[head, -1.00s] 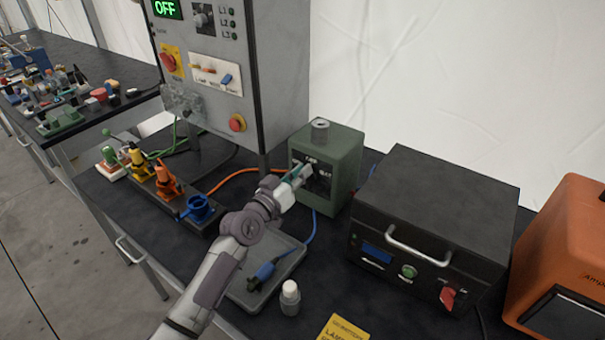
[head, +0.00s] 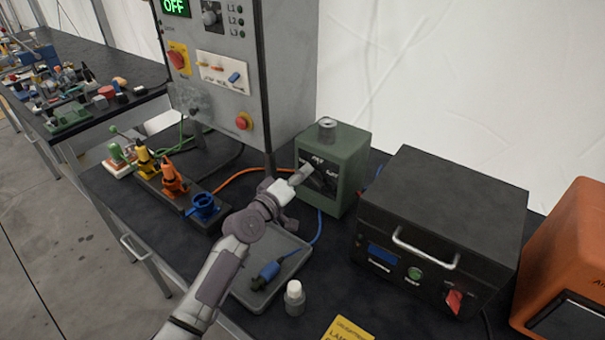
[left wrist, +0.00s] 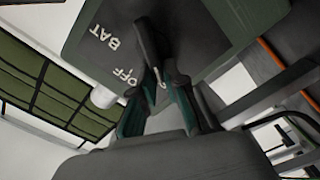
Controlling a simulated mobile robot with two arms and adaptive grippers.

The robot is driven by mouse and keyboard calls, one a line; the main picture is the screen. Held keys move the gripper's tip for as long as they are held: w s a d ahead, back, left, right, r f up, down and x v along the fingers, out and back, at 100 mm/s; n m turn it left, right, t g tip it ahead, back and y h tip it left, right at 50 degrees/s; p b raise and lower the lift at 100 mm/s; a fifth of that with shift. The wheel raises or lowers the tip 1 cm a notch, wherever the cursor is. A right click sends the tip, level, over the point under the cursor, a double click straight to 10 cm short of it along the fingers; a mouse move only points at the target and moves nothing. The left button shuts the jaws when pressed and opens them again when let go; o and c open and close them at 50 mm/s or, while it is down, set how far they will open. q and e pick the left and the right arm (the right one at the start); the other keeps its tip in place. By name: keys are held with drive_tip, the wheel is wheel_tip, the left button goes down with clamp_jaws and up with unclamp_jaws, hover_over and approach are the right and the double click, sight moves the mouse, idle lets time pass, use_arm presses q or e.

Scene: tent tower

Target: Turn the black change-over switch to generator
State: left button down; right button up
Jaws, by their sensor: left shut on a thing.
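The green box (head: 350,150) stands on the dark bench, with a dark switch panel on its front. White lettering shows there, and OFF and BAT are readable on the box (left wrist: 85,45) in the left wrist view. My left gripper (head: 302,178) is at this panel, its fingers shut on the black change-over switch. The fingers (left wrist: 160,82) also show close against the panel in the left wrist view. My right gripper is not in view.
A grey cabinet (head: 225,110) with a green OFF display stands behind left. Coloured connectors (head: 172,180) are left of my arm. A grey tray (head: 285,280) with a blue plug, a small white-capped bottle (head: 294,297) and a black unit (head: 440,210) are close by.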

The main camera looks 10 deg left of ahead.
use_arm(q)
drive_tip(key=shift+s+d+f, duration=0.15)
drive_tip(key=shift+d+f, duration=0.15)
drive_tip(key=shift+f, duration=0.2)
drive_tip(key=c, duration=1.2)
unclamp_jaws()
drive_tip(key=shift+r, duration=0.3)
drive_tip(key=v, duration=1.1)
drive_tip(key=shift+s+a, duration=0.2)
drive_tip(key=shift+s, duration=0.15)
